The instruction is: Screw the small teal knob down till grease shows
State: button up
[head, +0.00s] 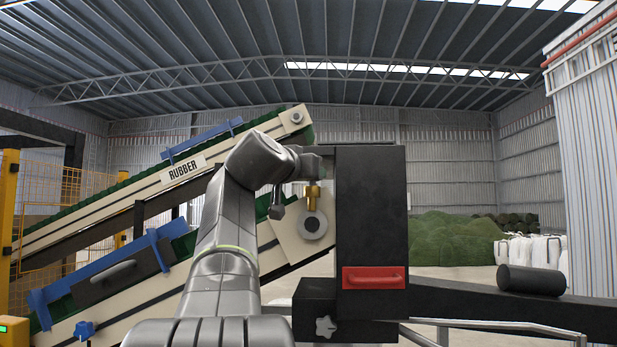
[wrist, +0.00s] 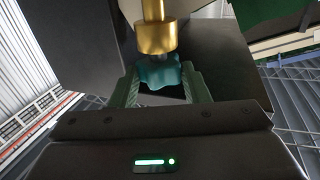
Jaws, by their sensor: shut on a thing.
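The small teal knob (wrist: 158,74) shows in the wrist view, right against the end of a brass fitting (wrist: 156,36). My gripper (wrist: 160,80) has its two greenish fingers on either side of the knob and is shut on it. In the head view the brass fitting (head: 313,196) shows beside the dark upright housing, just under the end of my arm. The teal knob and my fingers cannot be made out there. No grease can be seen around the knob or fitting.
A black housing (head: 371,215) with a red handle (head: 373,278) stands close to the right of my arm. A sloping conveyor marked RUBBER (head: 187,167) is at the left. A black roller (head: 531,280) lies on the dark beam at right.

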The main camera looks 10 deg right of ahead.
jog(key=shift+w+a+m+g+h+p, duration=0.15)
jog(key=shift+m+g+h, duration=0.7)
jog(key=shift+g, duration=0.1)
jog(key=shift+w+a+m+g+h+p, duration=0.1)
jog(key=shift+w+m+g+h+p, duration=0.05)
jog(key=shift+m+g+h, duration=0.75)
jog(key=shift+w+a+m+g+h+p, duration=0.15)
jog(key=shift+m+g+h, duration=0.65)
jog(key=shift+g, duration=0.25)
jog(key=shift+g, duration=0.3)
jog(key=o, duration=1)
jog(key=shift+s, duration=0.1)
